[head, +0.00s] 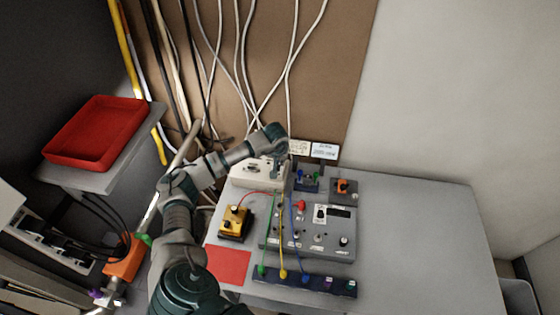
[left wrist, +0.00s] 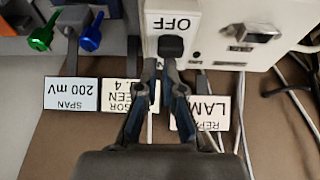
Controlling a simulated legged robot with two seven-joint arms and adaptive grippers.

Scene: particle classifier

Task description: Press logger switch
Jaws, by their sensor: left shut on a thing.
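My left gripper (head: 283,160) is at the right part of a white box (head: 250,178) at the back of the grey table. In the left wrist view the gripper (left wrist: 161,64) has its fingertips close together at a black switch (left wrist: 171,47) on the white box (left wrist: 205,20), and it is shut on that switch. The word OFF shows upside down above the switch. The gripper hides the switch in the head view. I cannot read a label that names the logger. My right gripper is not in view.
A grey instrument panel (head: 333,242), a yellow box (head: 235,222) and a red square (head: 228,265) are on the table. Green, yellow and blue leads run to a dark strip (head: 318,284). A red tray (head: 97,133) stands at left. The table's right side (head: 430,230) is clear.

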